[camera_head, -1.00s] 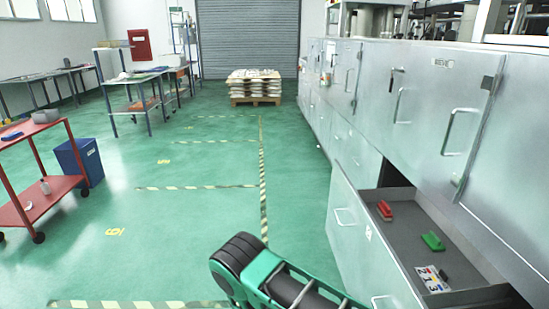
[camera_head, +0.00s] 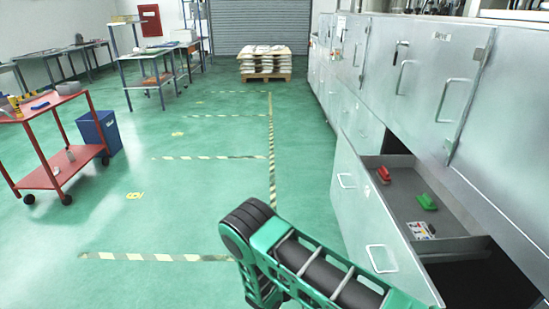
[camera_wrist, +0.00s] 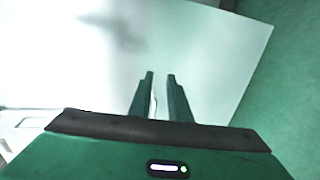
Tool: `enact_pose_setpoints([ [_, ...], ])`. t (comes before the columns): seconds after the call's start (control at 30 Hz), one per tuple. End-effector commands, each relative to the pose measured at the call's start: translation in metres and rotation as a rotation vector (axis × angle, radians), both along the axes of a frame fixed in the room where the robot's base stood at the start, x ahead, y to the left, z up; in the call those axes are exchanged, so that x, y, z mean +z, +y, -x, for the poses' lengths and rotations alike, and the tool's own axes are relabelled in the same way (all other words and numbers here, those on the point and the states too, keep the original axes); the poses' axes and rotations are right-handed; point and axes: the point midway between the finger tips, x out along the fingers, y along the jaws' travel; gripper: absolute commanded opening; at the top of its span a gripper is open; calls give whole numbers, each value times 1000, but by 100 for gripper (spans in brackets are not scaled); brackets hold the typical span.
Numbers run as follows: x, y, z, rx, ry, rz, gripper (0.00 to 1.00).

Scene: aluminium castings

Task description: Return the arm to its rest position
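My arm (camera_head: 310,268) shows at the bottom of the head view, green and black, reaching toward the lower right in front of the open drawer. Its end is out of that view. In the wrist view my gripper (camera_wrist: 160,75) has two dark green fingers with a narrow gap between them. Nothing is held between them. Beyond the fingers is a pale, smooth panel (camera_wrist: 220,50), with green floor (camera_wrist: 295,90) to its right.
An open drawer (camera_head: 365,215) juts from the grey cabinets (camera_head: 420,85), holding a red object (camera_head: 383,174), a green object (camera_head: 427,202) and a patterned card (camera_head: 420,231). A red cart (camera_head: 45,180) and blue bin (camera_head: 98,133) stand left. The middle floor is clear.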

Motion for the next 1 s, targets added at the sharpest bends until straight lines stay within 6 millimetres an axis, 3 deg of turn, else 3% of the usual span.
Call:
enact_pose_setpoints([
  [0.47, 54, -20, -12, -148, 13, -134, 17],
  [0.77, 125, -47, -15, -299, 16, -314, 17],
  [1.0, 184, -74, -5, -404, 6, -473, 17],
])
